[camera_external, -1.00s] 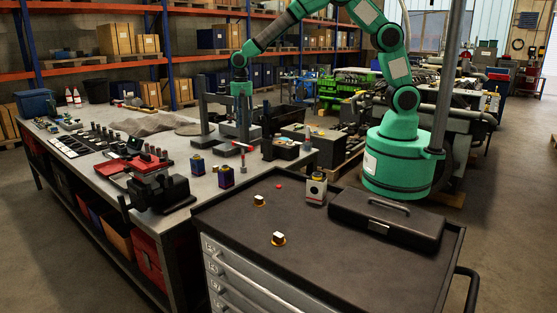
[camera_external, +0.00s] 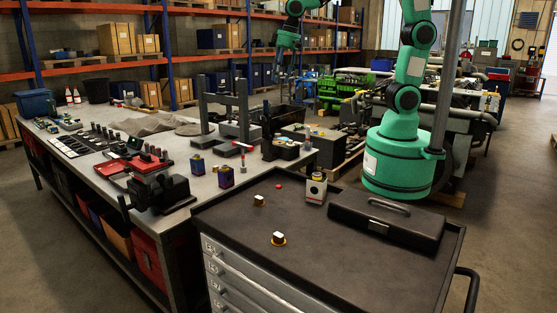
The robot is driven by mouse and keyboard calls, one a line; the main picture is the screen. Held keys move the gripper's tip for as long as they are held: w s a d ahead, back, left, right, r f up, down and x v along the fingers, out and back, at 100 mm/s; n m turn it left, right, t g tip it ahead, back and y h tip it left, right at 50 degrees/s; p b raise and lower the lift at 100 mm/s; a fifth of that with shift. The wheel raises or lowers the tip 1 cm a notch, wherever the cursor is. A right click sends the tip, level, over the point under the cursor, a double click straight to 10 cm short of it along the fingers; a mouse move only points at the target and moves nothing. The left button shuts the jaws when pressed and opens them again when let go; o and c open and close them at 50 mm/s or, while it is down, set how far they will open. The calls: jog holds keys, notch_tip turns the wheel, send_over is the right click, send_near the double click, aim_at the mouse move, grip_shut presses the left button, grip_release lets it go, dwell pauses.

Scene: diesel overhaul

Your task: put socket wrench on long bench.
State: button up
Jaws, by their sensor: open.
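The long bench (camera_external: 213,158) runs along the left, crowded with tools and parts. I cannot pick out the socket wrench for certain among the small items. My gripper (camera_external: 284,72) hangs pointing down, high and beyond the bench's back right part, to the right of a grey press-like stand (camera_external: 207,110). It is open, its fingers are small and dark in this view, and I see nothing held in it.
A vise (camera_external: 158,190) and a red tray (camera_external: 120,172) occupy the bench's near end. Bare bench shows around the small boxes.

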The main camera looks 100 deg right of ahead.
jog(key=s+a+r+n+t, duration=0.1)
jog(key=s+a, duration=0.1)
jog(key=s, duration=0.6)
jog(key=s+a+r+n+t, duration=0.1)
jog(key=s+r+n, duration=0.1)
jog(key=s, duration=0.7)
jog(key=s+a+r+n+t, duration=0.1)
jog(key=s+a+r+n, duration=0.1)
jog(key=s, duration=0.6)
jog(key=shift+s+a, duration=0.35)
jog(key=shift+f, duration=0.1)
notch_tip(320, 180, down, 10)
jog(key=b, duration=1)
